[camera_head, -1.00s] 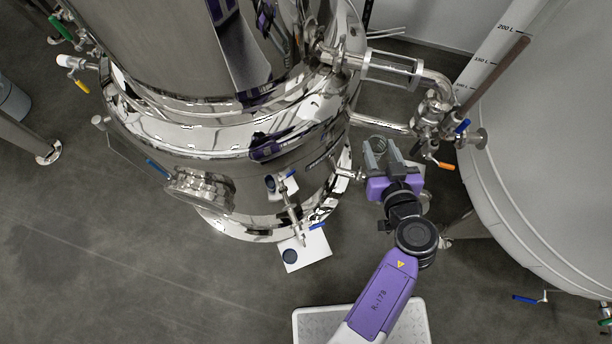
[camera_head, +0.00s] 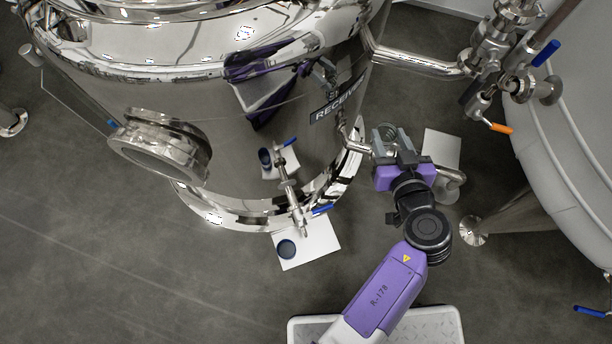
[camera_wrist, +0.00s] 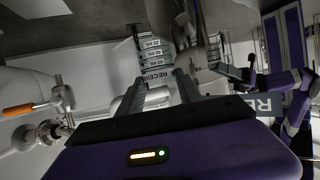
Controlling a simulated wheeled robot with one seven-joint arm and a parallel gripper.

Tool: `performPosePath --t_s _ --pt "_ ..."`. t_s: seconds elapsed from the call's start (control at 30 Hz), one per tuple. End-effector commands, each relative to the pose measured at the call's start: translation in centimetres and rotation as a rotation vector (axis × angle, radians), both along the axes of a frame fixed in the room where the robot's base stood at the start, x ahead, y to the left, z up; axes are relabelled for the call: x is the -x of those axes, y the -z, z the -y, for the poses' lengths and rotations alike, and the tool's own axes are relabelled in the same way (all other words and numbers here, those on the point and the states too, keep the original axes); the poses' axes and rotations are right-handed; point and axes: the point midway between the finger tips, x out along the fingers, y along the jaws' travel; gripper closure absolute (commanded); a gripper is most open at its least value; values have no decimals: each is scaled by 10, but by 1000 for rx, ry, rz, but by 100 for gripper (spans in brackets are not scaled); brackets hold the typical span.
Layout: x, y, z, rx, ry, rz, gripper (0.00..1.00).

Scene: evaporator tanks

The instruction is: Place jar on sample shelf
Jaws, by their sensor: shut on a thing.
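My gripper (camera_head: 393,140) is beside the polished tank in the head view, with its fingers pointing away from the robot. It is shut on a clear glass jar (camera_head: 387,129), whose rounded rim shows at the fingertips; the fingers hide much of it. Another white surface (camera_head: 442,148) lies right of my gripper. I cannot tell which is the sample shelf.
The polished tank (camera_head: 240,110) has a tap with blue handles (camera_head: 289,195) above the left white surface, and a short outlet pipe (camera_head: 357,142) close to my gripper. A pale tank (camera_head: 575,150) and piping with an orange handle (camera_head: 499,128) stand right. Grey floor is open at left.

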Motion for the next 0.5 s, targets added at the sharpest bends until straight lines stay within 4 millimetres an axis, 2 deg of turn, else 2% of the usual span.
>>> performPosePath --t_s 0.03,0.17,0.23,0.3,0.4,0.5 --pt "1 28 -1 1 -11 -1 100" --pt "10 80 -7 0 -87 -6 100" --pt "20 116 -12 -2 -157 -7 100" --pt "35 156 -16 -3 -248 -9 100" --pt "59 203 -18 -5 -380 -6 100" --pt "83 241 -15 -3 -508 -4 100"
